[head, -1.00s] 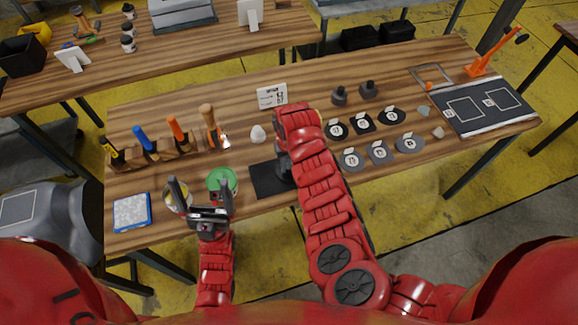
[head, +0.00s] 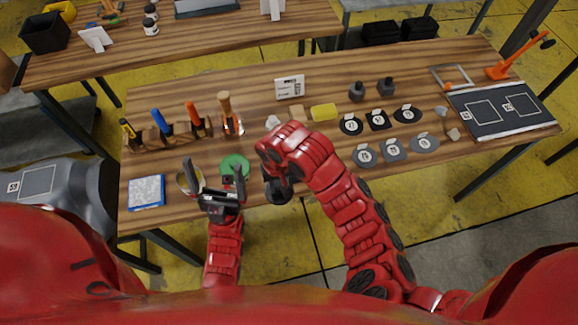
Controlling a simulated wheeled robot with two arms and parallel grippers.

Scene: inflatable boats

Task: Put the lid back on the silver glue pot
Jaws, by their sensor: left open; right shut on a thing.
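A round open pot with a pale rim (head: 186,184), seemingly the silver glue pot, stands near the table's front left, partly hidden by my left gripper. A green round-topped pot (head: 234,163) stands just right of it. My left gripper (head: 215,181) is open, its fingers pointing up in the picture in front of the two pots; I cannot tell whether it touches either. My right gripper (head: 277,188) is at the front edge, right of the green pot. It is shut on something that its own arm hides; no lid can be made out.
A tool rack (head: 180,130) stands behind the pots, and a blue-edged pad (head: 146,192) lies to their left. A yellow block (head: 323,112), a small sign (head: 290,87) and several dark discs (head: 378,120) lie to the right.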

